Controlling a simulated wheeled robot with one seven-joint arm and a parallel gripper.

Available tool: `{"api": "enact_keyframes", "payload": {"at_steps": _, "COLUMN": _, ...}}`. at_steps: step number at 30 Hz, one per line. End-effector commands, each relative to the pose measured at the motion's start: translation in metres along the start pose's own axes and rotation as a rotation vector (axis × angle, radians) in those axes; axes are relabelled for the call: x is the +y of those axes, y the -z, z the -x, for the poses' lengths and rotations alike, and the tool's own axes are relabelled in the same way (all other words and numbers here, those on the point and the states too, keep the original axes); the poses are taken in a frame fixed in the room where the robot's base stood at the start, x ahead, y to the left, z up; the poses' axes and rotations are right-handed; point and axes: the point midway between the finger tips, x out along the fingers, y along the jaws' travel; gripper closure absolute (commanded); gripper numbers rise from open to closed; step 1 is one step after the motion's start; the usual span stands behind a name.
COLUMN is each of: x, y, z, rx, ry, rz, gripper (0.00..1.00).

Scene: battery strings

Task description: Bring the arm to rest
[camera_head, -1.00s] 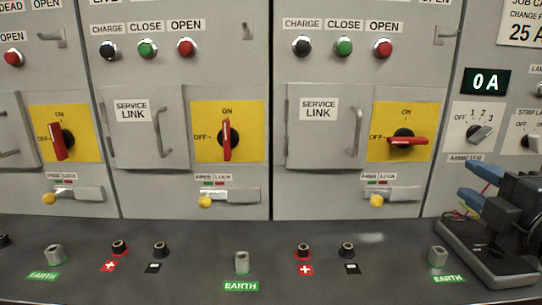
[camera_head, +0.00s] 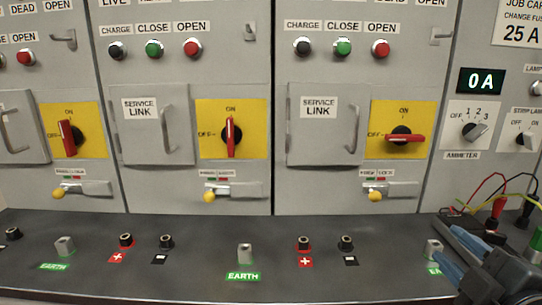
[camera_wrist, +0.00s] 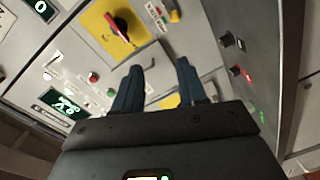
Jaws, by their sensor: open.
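My gripper (camera_head: 452,254) is low at the bottom right of the head view, over the right end of the dark bench. Its two blue fingers point up and left. In the wrist view the fingers (camera_wrist: 159,68) stand apart with nothing between them. The right earth post (camera_head: 433,248) shows close beside the fingers, and its green label is partly hidden; I cannot tell if they touch. The rest of my arm is mostly out of view.
Behind the bench stand panels with yellow switch plates (camera_head: 404,113) and red handles. Test leads with a red plug (camera_head: 498,207) lie at the right, partly hidden by my gripper. The bench (camera_head: 200,284) has several sockets and earth posts; its front middle is clear.

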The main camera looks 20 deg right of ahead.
Motion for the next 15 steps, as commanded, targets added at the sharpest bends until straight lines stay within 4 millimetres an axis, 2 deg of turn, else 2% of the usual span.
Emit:
{"api": "enact_keyframes", "payload": {"at_steps": 1, "x": -0.018, "y": 0.001, "z": 0.009, "rx": -0.001, "ry": 0.022, "rz": -0.049, "gripper": 0.58}}
{"api": "enact_keyframes", "payload": {"at_steps": 6, "x": -0.069, "y": 0.005, "z": 0.048, "rx": -0.004, "ry": 0.068, "rz": -0.258, "gripper": 0.58}}
{"api": "enact_keyframes", "payload": {"at_steps": 11, "x": -0.108, "y": 0.009, "z": 0.091, "rx": -0.007, "ry": 0.112, "rz": -0.445, "gripper": 0.58}}
{"api": "enact_keyframes", "payload": {"at_steps": 15, "x": -0.135, "y": 0.012, "z": 0.134, "rx": -0.009, "ry": 0.155, "rz": -0.603, "gripper": 0.58}}
